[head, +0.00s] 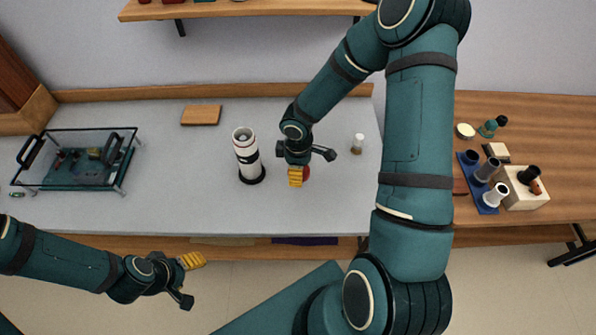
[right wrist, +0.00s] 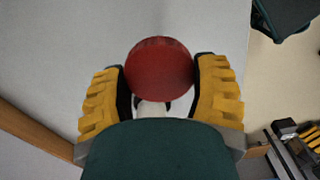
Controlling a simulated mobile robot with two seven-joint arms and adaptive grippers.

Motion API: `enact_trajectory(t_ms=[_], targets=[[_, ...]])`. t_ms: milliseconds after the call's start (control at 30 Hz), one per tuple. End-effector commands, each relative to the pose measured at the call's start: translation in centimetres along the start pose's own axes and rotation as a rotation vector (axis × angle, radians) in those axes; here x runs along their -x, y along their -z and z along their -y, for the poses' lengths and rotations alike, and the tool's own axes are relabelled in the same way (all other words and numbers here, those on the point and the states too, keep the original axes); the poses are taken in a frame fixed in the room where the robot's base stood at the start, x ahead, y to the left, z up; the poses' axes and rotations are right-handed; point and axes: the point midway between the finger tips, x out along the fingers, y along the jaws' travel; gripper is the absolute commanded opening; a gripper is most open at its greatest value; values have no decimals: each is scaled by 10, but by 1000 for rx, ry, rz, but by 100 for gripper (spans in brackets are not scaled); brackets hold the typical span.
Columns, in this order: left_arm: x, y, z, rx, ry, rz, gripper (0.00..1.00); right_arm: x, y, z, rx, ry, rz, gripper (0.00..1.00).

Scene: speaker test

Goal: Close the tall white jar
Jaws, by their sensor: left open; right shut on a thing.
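The tall white jar (head: 247,158) stands upright on the grey table, with a black band, a black base and an open top showing a dark inside. My right gripper (head: 297,173) is to the right of the jar, apart from it, above the table. It is shut on a round red lid (head: 306,174). In the right wrist view the red lid (right wrist: 158,66) sits between the yellow fingers, with a pale part below it. My left gripper (head: 189,281) is open and empty, low in the picture in front of the table's near edge.
A clear box with black handles (head: 78,160) stands at the left of the grey table (head: 200,205). A wooden board (head: 201,115) lies behind the jar. A small shaker (head: 357,144) stands right. A wooden table at right holds a blue tray (head: 469,184) with cups.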

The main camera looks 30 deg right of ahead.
Motion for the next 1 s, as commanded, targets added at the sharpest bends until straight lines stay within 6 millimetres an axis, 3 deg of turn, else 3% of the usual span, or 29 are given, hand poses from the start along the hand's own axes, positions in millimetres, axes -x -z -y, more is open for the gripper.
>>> enact_trajectory(t_ms=[367, 800, 1000], targets=[[-1, 0, 0, 0, 0, 1, 67, 4, 5, 3, -47, -3, -1, 54], [-5, -3, 2, -2, -1, 6, 67, 58, 60, 50, -697, -4, -3, 54], [-6, -3, 2, -2, -1, 7, 67, 69, 68, 62, -849, -1, -1, 54]])
